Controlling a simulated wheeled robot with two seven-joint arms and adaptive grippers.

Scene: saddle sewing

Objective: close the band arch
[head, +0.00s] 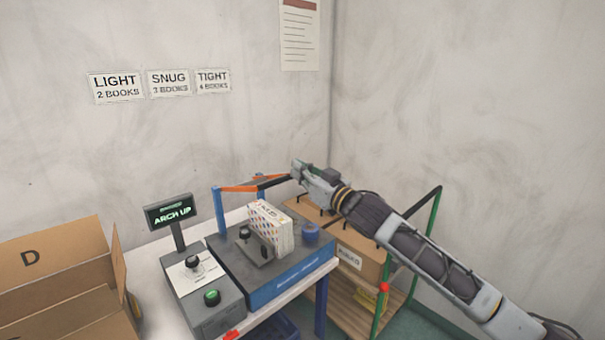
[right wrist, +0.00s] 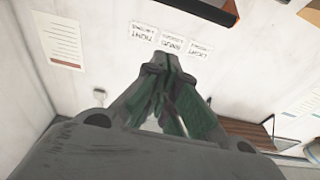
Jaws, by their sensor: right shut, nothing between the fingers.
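The band arch (head: 240,189) has an orange bar on a blue post and stands raised over the dark strapping machine (head: 290,278). A display (head: 172,212) beside it reads "ARCH UP". My right gripper (head: 297,168) is at the far end of the arch, close above its orange and dark bars; I cannot tell whether it touches. In the right wrist view its fingers (right wrist: 165,68) are together, with nothing between them. My left gripper is not in view.
A white patterned bundle (head: 270,230) stands on the machine beside a black knob clamp and a blue roll (head: 310,232). A control box (head: 208,290) with a green button is at left. Cardboard boxes stand at far left (head: 60,260) and on a green-framed cart (head: 360,260) at right.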

